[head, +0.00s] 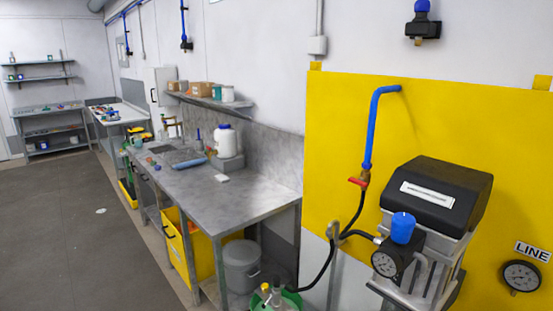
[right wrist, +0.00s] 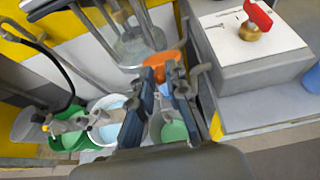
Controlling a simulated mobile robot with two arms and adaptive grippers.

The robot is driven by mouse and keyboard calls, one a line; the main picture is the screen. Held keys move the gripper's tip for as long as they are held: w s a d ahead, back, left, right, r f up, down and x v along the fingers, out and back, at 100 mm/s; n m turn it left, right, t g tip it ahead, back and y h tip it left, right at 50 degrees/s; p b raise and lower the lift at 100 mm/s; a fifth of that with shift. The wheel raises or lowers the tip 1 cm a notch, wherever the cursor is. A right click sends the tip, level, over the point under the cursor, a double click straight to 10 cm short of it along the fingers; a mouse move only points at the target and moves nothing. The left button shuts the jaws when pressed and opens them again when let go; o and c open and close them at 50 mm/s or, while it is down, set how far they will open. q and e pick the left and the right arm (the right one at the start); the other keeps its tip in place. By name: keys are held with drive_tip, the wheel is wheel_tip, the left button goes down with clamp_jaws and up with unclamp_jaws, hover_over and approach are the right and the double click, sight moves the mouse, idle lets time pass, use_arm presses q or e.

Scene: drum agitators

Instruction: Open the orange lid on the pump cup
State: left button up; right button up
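The orange lid (right wrist: 164,61) shows in the right wrist view, at the upper middle, just below a clear round vessel (right wrist: 135,45) between metal rods. I cannot tell for sure that this vessel is the pump cup. My right gripper (right wrist: 164,75) has its fingertips right at the lid's near edge, with some orange showing between them. The fingers stand a little apart; whether they press on the lid is unclear. They hide part of the lid's near side. The lid is not clearly seen in the head view. My left gripper is in neither view.
In the right wrist view, a white bucket (right wrist: 108,132) and a green bucket (right wrist: 66,140) stand at lower left. A grey box with a red-handled valve (right wrist: 258,14) is at right. In the head view, a metal table (head: 225,195) stands left of the yellow panel (head: 330,130).

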drive_tip(key=shift+w+d+r, duration=0.2)
drive_tip(key=shift+d+r, duration=0.1)
drive_tip(key=shift+r, duration=0.15)
drive_tip(key=shift+w+d+r, duration=0.65)
drive_tip(key=shift+d+r, duration=0.05)
drive_tip(key=shift+r, duration=0.25)
drive_tip(key=shift+w+d+r, duration=0.15)
drive_tip(key=shift+d, duration=0.05)
drive_tip(key=shift+w+d+r, duration=0.65)
drive_tip(key=shift+w+d, duration=0.15)
drive_tip(key=shift+d, duration=0.15)
drive_tip(key=shift+w+d, duration=0.15)
